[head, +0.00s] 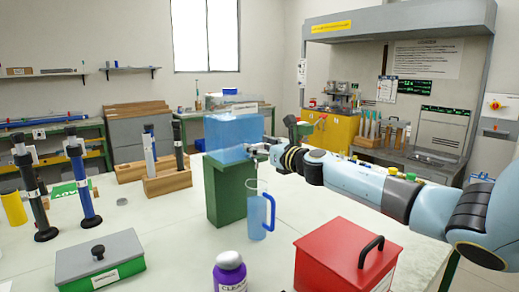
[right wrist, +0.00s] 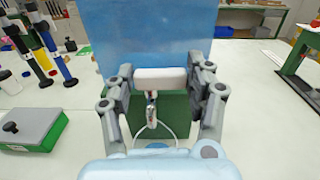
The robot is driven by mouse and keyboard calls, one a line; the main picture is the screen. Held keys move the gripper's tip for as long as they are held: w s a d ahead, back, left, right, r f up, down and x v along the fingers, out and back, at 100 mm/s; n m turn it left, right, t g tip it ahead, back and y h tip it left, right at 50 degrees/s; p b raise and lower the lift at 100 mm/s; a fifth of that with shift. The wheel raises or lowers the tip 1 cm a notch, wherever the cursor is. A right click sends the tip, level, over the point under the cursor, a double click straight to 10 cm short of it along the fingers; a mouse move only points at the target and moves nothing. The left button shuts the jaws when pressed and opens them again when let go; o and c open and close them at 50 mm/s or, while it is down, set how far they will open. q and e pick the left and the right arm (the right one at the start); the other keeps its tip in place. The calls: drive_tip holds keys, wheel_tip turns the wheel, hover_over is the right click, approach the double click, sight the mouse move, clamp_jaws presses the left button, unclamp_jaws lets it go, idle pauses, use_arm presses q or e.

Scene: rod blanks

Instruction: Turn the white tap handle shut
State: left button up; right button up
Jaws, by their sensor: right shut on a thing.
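A blue water tank (head: 226,137) stands on a green stand (head: 226,196) on the white table. In the right wrist view the white tap handle (right wrist: 160,74) lies crosswise in front of the tank (right wrist: 150,35), above a small metal spout (right wrist: 151,112). My right gripper (head: 262,148) reaches the tank's front from the right. It is shut on the white tap handle, with a finger at each end. A clear jug (head: 258,216) with a blue handle stands below the tap. In the head view my gripper hides the tap. My left gripper is not in view.
A red box (head: 345,258) with a black handle, a purple bottle (head: 230,271) and a grey-lidded green box (head: 99,262) stand in front. Upright rods on stands (head: 82,180) and a wooden rack (head: 165,182) are at the left.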

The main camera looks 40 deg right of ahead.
drive_tip(key=o, duration=1.2)
drive_tip(key=s, duration=0.8)
drive_tip(key=s+a, duration=0.1)
drive_tip(key=s, duration=0.3)
drive_tip(key=shift+a, duration=0.1)
